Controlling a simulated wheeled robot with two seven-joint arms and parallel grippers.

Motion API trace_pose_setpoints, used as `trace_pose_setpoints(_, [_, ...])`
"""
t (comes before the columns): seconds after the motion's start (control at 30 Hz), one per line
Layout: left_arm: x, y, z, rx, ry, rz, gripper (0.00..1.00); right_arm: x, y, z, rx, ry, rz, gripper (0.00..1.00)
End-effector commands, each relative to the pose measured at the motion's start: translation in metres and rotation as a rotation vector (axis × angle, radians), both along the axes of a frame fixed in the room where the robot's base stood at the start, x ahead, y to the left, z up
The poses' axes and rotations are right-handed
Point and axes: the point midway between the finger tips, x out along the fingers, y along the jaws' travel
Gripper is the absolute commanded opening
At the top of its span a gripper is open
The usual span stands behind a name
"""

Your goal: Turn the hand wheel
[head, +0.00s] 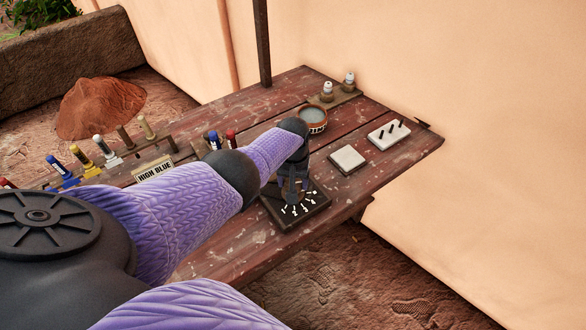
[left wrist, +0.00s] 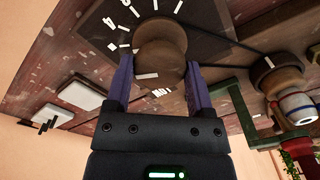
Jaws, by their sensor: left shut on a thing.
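The hand wheel is a round brown wooden knob (left wrist: 160,42) on a dark square dial plate with white marks. In the head view the dial plate (head: 302,214) lies near the front edge of the table, and my gripper mostly hides the wheel. My left gripper (left wrist: 158,80) has one finger on each side of the wheel and is shut on it. In the head view the left gripper (head: 293,188) is above the plate, its fingers hard to make out. My right gripper is not in view.
Several coloured bottles stand at the left. A wall (head: 480,70) rises behind.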

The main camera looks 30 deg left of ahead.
Motion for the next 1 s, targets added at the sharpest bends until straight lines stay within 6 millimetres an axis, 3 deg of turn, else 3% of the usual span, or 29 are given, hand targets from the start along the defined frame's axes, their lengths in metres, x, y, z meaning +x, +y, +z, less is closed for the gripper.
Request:
trace_pose_setpoints(0.03, [0.002,0.000,0.002,0.001,-0.006,0.000,0.10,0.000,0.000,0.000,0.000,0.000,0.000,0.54])
trace_pose_setpoints(0.07, [0.002,0.000,0.002,0.001,-0.006,-0.001,0.75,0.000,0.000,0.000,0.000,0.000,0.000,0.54])
trace_pose_setpoints(0.2, [0.001,0.000,0.001,0.001,-0.004,-0.001,1.00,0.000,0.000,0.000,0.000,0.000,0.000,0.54])
trace_pose_setpoints(0.43, [0.001,0.000,0.005,0.000,-0.003,-0.001,1.00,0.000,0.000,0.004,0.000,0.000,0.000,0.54])
trace_pose_setpoints(0.73, [0.001,0.001,0.081,0.002,-0.006,-0.001,1.00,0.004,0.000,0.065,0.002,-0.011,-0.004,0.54])
trace_pose_setpoints(0.87, [0.001,0.001,0.098,0.000,-0.005,-0.001,1.00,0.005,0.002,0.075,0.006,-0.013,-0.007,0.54])
trace_pose_setpoints(1.0, [0.001,0.000,0.101,0.000,-0.003,-0.001,1.00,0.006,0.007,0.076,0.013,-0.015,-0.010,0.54])
